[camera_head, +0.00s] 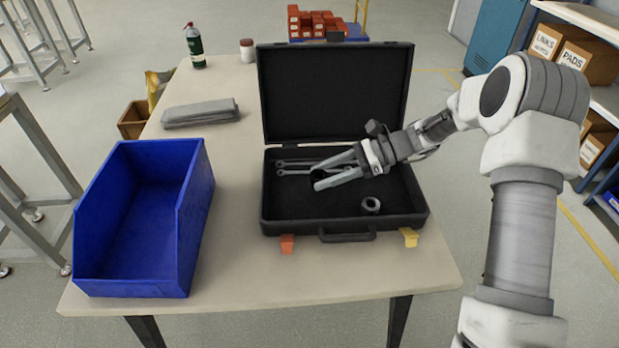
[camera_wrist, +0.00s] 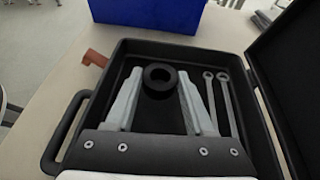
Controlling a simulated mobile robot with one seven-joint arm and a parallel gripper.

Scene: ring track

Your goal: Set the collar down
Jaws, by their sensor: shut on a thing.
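A black ring-shaped collar (camera_wrist: 146,80) is between my fingertips in the wrist view, its hole facing the camera. My gripper (camera_head: 319,179) is shut on it, over the open black toolcase (camera_head: 345,226). The collar shows only as a dark patch between the fingers in the head view (camera_head: 321,175). I cannot tell whether it touches the case floor. A second, grey ring (camera_head: 371,205) lies in the case's front right part, apart from my gripper. Wrenches (camera_head: 290,163) lie along the back of the case; they also show right of my fingers in the wrist view (camera_wrist: 222,95).
A deep blue bin (camera_head: 186,245) stands left of the case. A folded grey cloth (camera_head: 200,113), a green bottle (camera_head: 195,48) and a jar (camera_head: 247,50) are behind it. The raised lid (camera_head: 335,90) stands behind my gripper. The case's front middle floor is clear.

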